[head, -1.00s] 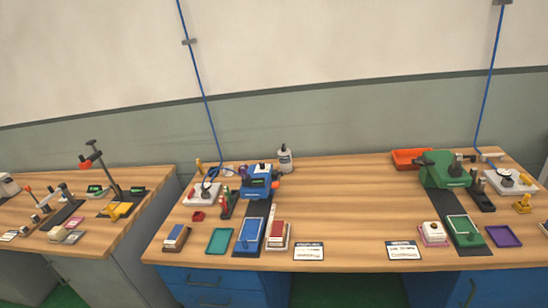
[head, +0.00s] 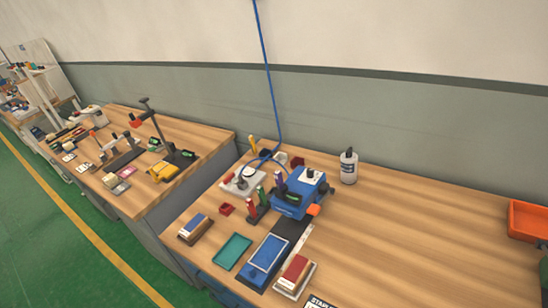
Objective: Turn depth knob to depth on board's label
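A blue bench machine (head: 300,192) stands on the wooden bench, with a dark knob on top and an orange part at its front right corner. I cannot tell which part is the depth knob. A blue tray (head: 268,252) lies on a dark strip in front of the machine. A white label card (head: 318,303) is cut off at the bottom edge, and its text is too small to read for any depth. I cannot single out the board. My gripper is not in view.
A teal tray (head: 233,252), a red-topped block (head: 295,270) and an orange bin (head: 527,219) share the bench. A second bench (head: 200,135) stands to the left. Green floor (head: 45,225) is open at lower left.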

